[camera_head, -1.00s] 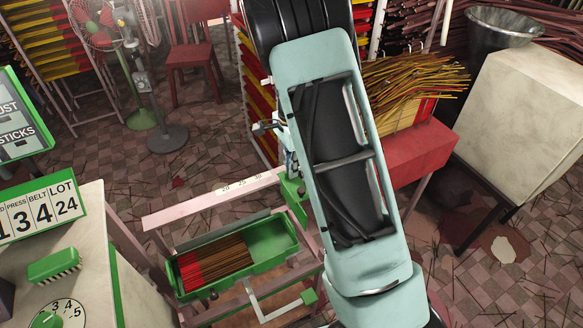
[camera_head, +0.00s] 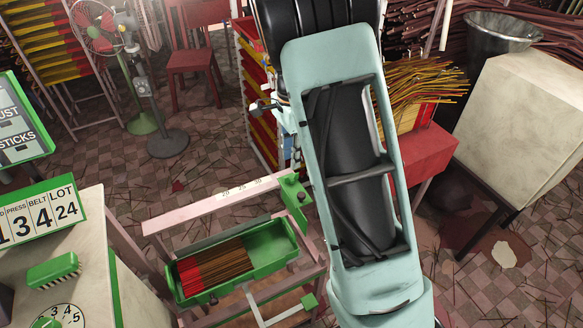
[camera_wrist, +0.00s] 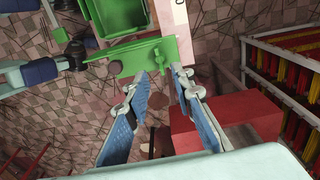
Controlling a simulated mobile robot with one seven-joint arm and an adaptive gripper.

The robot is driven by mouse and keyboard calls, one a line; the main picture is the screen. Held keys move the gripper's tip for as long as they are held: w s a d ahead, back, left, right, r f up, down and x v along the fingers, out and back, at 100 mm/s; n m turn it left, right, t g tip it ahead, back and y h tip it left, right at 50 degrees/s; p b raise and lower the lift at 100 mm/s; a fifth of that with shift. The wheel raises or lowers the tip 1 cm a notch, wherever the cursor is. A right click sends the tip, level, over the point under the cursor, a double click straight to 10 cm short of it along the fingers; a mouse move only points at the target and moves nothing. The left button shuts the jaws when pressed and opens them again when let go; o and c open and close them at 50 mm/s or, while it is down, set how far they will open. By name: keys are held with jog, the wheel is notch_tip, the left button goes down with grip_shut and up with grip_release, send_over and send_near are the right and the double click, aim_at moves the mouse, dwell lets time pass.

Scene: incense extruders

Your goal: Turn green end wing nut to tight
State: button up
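The green end bracket (camera_head: 292,190) sits at the right end of the pink rail, with small dark knob-like parts on it. It also shows in the wrist view (camera_wrist: 150,57), just beyond my fingertips. The fingertips appear close to the bracket's lower edge; contact cannot be told. In the head view my arm hides most of the gripper.
The pink rail (camera_head: 220,204) carries a number scale. A green tray (camera_head: 272,241) of incense sticks lies below it. A red stand (camera_head: 427,158) is to the right, beside a pale cabinet (camera_head: 525,115). A shelf rack (camera_wrist: 285,75) stands at the right in the wrist view.

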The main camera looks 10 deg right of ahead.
notch_tip(320, 180, up, 5)
dwell(0.6)
